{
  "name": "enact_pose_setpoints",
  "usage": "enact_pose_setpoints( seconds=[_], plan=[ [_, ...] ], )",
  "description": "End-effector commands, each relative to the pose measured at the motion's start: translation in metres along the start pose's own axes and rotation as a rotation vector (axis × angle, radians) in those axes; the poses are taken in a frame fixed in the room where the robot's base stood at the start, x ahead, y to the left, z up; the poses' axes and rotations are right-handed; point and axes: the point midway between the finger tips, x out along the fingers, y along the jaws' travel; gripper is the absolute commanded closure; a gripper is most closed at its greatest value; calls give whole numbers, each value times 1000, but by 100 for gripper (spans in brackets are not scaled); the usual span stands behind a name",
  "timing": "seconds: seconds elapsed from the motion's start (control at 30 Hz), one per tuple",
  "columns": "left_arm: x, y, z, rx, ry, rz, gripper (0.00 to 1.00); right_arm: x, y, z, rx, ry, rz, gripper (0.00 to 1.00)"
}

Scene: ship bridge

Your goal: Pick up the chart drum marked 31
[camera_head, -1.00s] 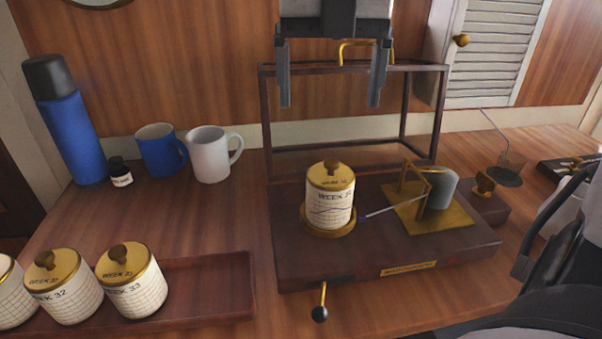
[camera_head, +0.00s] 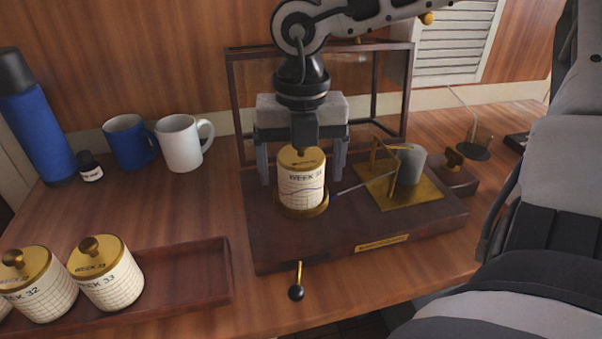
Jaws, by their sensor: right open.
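The chart drum (camera_head: 302,192), cream with a gridded chart, a dark trace and a brass lid with a knob, stands upright on a brass disc on the dark wooden instrument base (camera_head: 370,232). Its label reads "WEEK 3" with the last digit hard to read, probably 31. My right gripper (camera_head: 301,176) is open above it, one finger on the left and one on the right, with gaps visible on both sides. The gripper body hides part of the lid's knob. My left gripper is not in view.
A thin pen arm (camera_head: 362,184) reaches close to the drum's right side from a brass plate (camera_head: 408,198). The open case frame (camera_head: 234,105) stands behind. Drums marked 32 (camera_head: 40,290) and 33 (camera_head: 108,280) sit in a tray (camera_head: 195,283) at left. Mugs (camera_head: 180,145) stand behind.

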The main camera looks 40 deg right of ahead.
Motion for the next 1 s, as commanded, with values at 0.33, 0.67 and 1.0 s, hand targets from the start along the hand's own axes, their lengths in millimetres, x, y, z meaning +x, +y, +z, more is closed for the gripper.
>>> enact_pose_setpoints(
  seconds=[0.33,0.67,1.0],
  plan=[
    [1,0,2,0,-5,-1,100,4,0,0,-1,-1,0,33],
    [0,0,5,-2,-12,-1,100,3,0,0,-1,-2,0,67],
    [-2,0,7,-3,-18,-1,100,-19,1,1,-1,-6,2,67]
  ],
)
